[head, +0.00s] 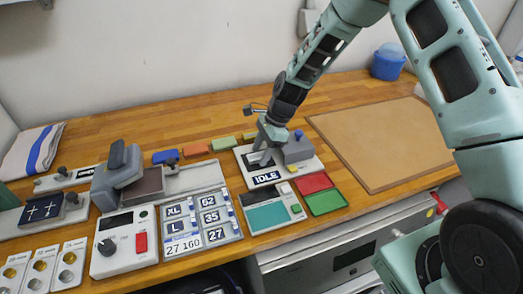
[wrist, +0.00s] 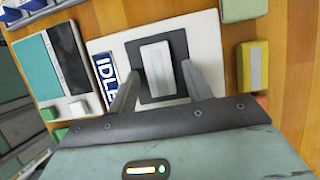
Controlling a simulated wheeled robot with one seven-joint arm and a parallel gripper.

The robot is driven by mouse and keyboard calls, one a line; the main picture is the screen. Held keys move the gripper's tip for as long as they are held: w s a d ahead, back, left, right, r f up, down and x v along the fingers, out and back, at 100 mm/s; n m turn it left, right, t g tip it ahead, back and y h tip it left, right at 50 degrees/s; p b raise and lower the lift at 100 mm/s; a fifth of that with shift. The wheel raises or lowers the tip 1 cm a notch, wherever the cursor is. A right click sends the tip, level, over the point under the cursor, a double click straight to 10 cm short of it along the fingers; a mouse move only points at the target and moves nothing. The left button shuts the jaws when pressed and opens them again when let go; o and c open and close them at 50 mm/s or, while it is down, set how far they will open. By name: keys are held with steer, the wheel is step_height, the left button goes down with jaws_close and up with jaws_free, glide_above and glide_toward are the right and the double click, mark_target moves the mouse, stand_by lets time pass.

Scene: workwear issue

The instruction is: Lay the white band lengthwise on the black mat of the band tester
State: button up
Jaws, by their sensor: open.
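The band tester is a white base (wrist: 205,30) with a blue IDLE label (wrist: 107,76); the head view also shows this label (head: 267,177). Its black mat (wrist: 179,43) shows in the wrist view as a dark rectangle. The white band (wrist: 156,68) lies within the mat's outline, its long side running nearly along the mat's, with dark margin visible around it. My gripper (wrist: 161,68) is open, one finger on each side of the band. The right finger looks apart from it; the left finger is very close, and I cannot tell if it touches. In the head view my gripper (head: 262,156) hides most of the mat.
A grey block with a blue knob (head: 298,147) stands right beside my gripper. Coloured blocks, including an orange one (head: 196,150), line the back. Red (head: 312,183) and green (head: 325,202) trays sit at the front. A brown board (head: 380,140) lies clear at right.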

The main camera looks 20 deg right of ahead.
steer(key=b+v, duration=0.3)
steer(key=v, duration=0.9)
steer(key=s+a+r+n+h, duration=0.1)
steer(key=s+a+r+n, duration=0.1)
steer(key=s+a+n, duration=0.4)
steer(key=s+a+r+n+h, duration=0.1)
steer(key=s+a+r+n, duration=0.25)
steer(key=s, duration=0.35)
steer(key=s+a+n+h, duration=0.1)
steer(key=s+n+h, duration=0.1)
steer(key=s+n, duration=1.4)
steer(key=s, duration=0.4)
steer(key=shift+a, duration=0.25)
steer(key=shift+f, duration=0.1)
